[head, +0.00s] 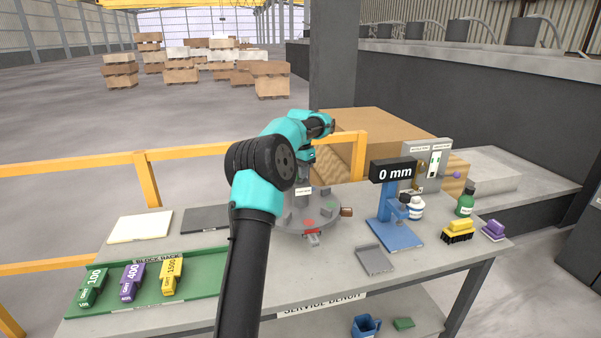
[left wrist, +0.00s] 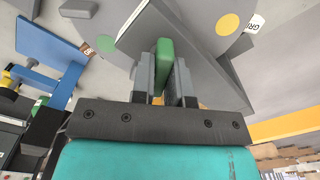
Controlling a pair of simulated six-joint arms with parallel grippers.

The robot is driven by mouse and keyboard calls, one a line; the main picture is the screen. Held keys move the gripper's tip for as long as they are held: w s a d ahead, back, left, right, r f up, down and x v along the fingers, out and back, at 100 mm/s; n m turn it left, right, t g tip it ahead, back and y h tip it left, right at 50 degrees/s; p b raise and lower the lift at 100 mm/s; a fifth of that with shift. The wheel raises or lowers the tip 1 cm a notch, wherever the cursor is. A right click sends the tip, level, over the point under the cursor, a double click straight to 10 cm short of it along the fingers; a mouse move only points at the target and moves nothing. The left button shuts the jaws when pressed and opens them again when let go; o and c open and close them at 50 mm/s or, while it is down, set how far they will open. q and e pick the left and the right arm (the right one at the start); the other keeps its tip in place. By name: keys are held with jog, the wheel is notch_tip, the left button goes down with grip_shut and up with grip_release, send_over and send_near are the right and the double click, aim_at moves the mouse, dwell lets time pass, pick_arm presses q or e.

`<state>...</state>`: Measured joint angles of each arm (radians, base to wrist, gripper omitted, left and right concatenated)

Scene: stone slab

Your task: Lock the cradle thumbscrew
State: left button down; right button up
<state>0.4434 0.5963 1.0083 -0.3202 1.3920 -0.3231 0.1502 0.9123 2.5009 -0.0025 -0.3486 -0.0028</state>
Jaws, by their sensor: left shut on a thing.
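A round grey cradle-like disc (head: 290,222) stands mid-bench, with grey blocks and coloured marks on top. In the left wrist view, the grey disc (left wrist: 190,20) fills the upper middle, with a yellow dot and a green dot. My left gripper (head: 304,184) reaches down over the disc from my black and teal arm. In the left wrist view my left gripper (left wrist: 162,82) is shut on an upright green piece (left wrist: 164,60) between its two grey fingers. I cannot tell whether this piece is the thumbscrew. A red part (head: 312,232) shows at the disc's front edge. My right gripper is out of view.
A blue stand with a "0 mm" display (head: 393,170) stands right of the disc, a grey tray (head: 375,260) in front of it. The green block rack (head: 205,285) holds green, purple and yellow blocks at left. Bottles and brushes stand at right.

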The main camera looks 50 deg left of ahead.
pick_arm(q)
jog(key=m, duration=0.6)
jog(key=shift+r+m, duration=0.1)
jog(key=shift+m, duration=0.2)
dwell(0.4)
jog(key=c, duration=1.1)
grip_release()
